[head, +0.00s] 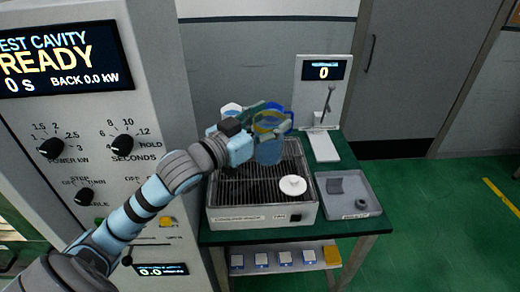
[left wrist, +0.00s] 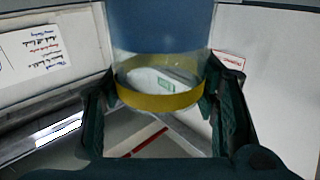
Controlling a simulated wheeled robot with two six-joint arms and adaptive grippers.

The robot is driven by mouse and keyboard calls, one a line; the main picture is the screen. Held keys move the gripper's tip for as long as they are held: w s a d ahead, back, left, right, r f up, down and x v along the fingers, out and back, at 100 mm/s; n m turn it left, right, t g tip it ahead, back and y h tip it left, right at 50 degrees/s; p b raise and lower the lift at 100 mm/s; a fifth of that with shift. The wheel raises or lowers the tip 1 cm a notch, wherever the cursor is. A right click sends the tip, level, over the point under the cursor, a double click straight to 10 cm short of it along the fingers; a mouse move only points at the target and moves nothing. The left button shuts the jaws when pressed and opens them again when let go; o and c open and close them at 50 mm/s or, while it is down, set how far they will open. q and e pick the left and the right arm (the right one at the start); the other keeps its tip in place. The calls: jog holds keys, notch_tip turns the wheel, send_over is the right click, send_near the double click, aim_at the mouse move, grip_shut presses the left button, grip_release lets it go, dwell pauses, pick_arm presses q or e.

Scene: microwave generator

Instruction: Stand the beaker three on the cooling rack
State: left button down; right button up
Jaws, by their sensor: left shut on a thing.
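My left gripper (head: 271,119) is shut on a clear beaker (head: 269,151) with blue contents and a yellow band. I cannot read a number on it. The beaker is above the back right part of the cooling rack (head: 240,187), a grey box with a dark wire grille. It looks roughly upright and seems clear of the grille, though the gap is hard to judge. In the left wrist view, the beaker (left wrist: 160,98) sits between the two dark fingers of the gripper (left wrist: 160,95), with its yellow band at finger height. My right gripper is not in view.
A white disc (head: 293,186) lies on the rack's right front. A grey tray (head: 367,208) with small items is on the right, and a stand with a display (head: 323,72) behind it. A white-and-blue object (head: 231,109) shows behind my gripper. The microwave cabinet (head: 160,60) is left.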

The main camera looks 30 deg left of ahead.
pick_arm(q)
jog(key=w+a+r+n+y+p, duration=0.3)
jog(key=w+a+r+y, duration=0.15)
jog(key=a+r, duration=0.25)
jog(key=w+a+f+n+y, duration=0.2)
jog(key=w+a+f+y, duration=0.15)
jog(key=a, duration=0.35)
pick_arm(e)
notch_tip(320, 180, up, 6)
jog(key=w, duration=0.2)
pick_arm(q)
notch_tip(320, 180, down, 20)
jog(key=b, duration=1.5)
jog(key=shift+n, duration=0.3)
jog(key=c, duration=0.6)
grip_release()
jog(key=shift+a+f, duration=0.15)
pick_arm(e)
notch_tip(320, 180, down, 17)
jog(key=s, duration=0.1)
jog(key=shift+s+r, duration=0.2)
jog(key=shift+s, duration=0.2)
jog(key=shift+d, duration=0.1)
